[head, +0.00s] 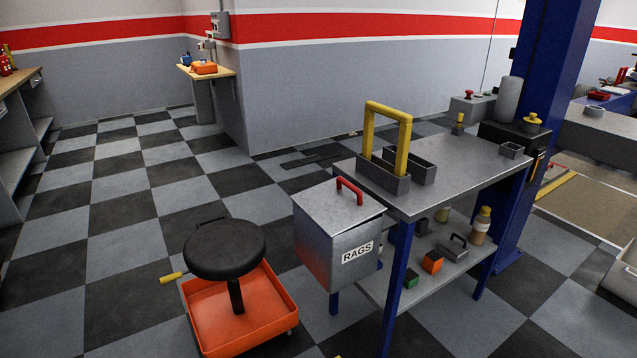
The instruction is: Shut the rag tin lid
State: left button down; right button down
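The rag tin (325,255) is a grey metal box with a white RAGS label, at the left end of the steel workbench. Its lid (325,208) lies over the top, with a red handle (349,190) near the bench side. The lid looks nearly flat, with a slight dark gap along its right front edge; I cannot tell whether it is fully down. The inside of the tin is hidden. Neither of my grippers is in view.
The workbench (455,170) carries a grey caddy with a yellow handle (404,145). Its lower shelf (405,292) holds a bottle and small boxes. A black stool (224,250) with an orange tray (240,322) stands left of the tin. Checkered floor is clear farther left.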

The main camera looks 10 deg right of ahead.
aim_at(336, 206)
jog(key=u, duration=0.3)
jog(key=i, duration=1.6)
jog(key=z, duration=0.75)
